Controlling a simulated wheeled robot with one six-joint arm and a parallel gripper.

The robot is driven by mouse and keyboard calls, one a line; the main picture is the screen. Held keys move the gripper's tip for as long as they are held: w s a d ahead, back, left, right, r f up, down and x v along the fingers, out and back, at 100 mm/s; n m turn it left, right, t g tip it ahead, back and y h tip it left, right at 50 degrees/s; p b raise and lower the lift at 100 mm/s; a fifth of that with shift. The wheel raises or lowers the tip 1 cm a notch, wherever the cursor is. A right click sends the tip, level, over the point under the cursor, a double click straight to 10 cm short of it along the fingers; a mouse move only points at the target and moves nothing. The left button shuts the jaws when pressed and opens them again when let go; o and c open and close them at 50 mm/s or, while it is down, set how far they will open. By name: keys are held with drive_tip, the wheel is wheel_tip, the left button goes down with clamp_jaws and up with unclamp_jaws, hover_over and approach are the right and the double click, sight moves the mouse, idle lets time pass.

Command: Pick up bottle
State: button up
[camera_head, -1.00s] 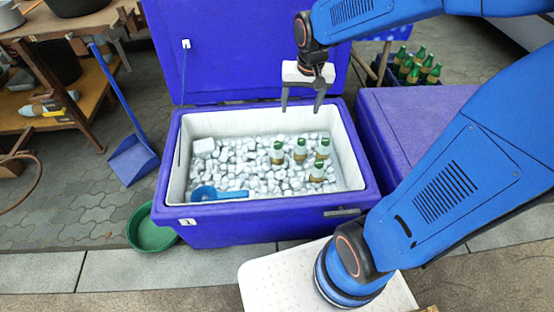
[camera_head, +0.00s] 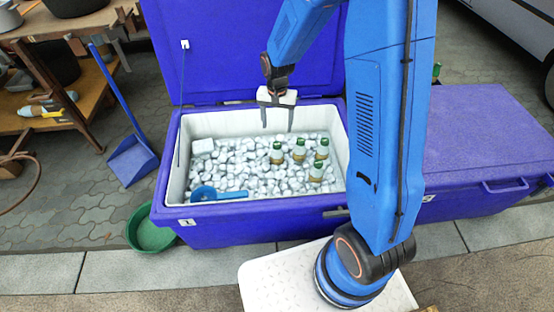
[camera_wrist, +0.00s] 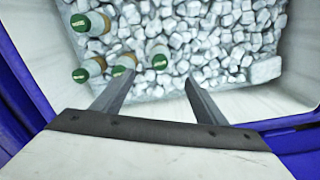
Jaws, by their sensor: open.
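Several bottles with green caps stand in the ice of an open blue cooler (camera_head: 250,219). One bottle (camera_head: 277,153) is at the left of the group, one (camera_head: 299,150) in the middle, one (camera_head: 322,149) at the right, and one (camera_head: 317,172) nearer the front. My gripper (camera_head: 277,128) is open and empty, pointing down above the back part of the ice, behind the bottles. In the wrist view my gripper (camera_wrist: 152,80) has its fingers spread over ice. A bottle (camera_wrist: 125,66) shows close to the left finger, partly hidden by it.
A blue scoop (camera_head: 217,193) lies on the ice at the front left. The cooler's raised lid (camera_head: 215,70) stands behind my gripper. A second, closed blue cooler (camera_head: 480,140) is to the right. A green basin (camera_head: 150,236) and dustpan (camera_head: 133,160) are at left.

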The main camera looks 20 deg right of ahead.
sight(277, 143)
wheel_tip(277, 143, down, 12)
drive_tip(key=shift+f, duration=0.15)
drive_tip(key=shift+s+f, duration=0.15)
drive_tip(key=shift+f, duration=2.55)
drive_tip(key=c, duration=1.4)
